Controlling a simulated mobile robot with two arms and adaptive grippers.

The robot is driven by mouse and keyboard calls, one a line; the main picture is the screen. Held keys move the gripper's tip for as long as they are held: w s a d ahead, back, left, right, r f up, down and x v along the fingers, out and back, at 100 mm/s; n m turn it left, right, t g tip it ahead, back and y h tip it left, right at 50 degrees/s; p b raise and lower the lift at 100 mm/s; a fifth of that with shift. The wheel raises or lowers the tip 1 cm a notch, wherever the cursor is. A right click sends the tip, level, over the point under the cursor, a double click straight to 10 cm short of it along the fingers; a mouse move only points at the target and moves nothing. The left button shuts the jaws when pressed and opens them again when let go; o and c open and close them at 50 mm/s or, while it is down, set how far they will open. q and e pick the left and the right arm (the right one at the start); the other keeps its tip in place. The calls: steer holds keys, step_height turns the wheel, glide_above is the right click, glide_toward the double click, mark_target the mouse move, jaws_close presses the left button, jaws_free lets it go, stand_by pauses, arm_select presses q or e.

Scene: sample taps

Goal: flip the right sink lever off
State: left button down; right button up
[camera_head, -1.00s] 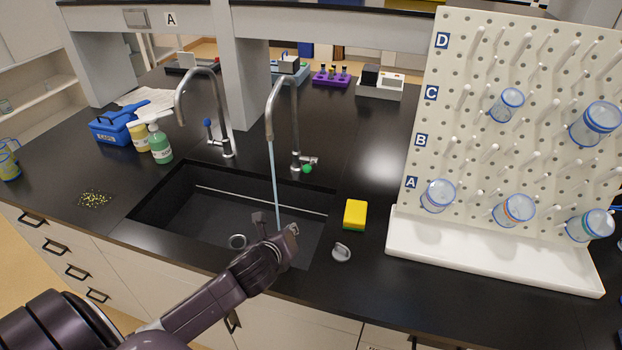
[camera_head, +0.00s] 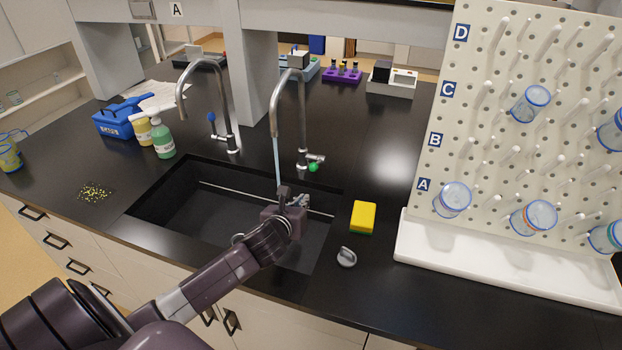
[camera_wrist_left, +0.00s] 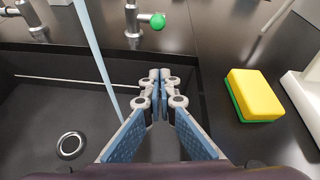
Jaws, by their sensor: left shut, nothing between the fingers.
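The right tap (camera_head: 300,115) has a side lever with a green tip (camera_head: 313,167), pointing right. A stream of water (camera_head: 277,160) runs from its spout into the sink (camera_head: 225,215). In the left wrist view the green-tipped lever (camera_wrist_left: 157,21) is at the top, beyond my fingertips, and the water (camera_wrist_left: 95,50) falls to their left. My left gripper (camera_head: 293,195) is over the sink, in front of and below the lever and apart from it. In the left wrist view its fingers (camera_wrist_left: 157,90) are closed together with nothing between them. My right gripper is not in view.
The left tap (camera_head: 222,105) has a blue-tipped lever and shows no water. A yellow-green sponge (camera_head: 363,216) and a small grey object (camera_head: 346,257) lie right of the sink. A white pegboard rack (camera_head: 500,258) with beakers stands further right.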

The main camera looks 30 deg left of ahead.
mark_target(318, 163)
arm_select(q)
steer(key=w+a+p, duration=0.3)
steer(key=w, duration=0.6)
steer(key=shift+w, duration=0.1)
stand_by(0.3)
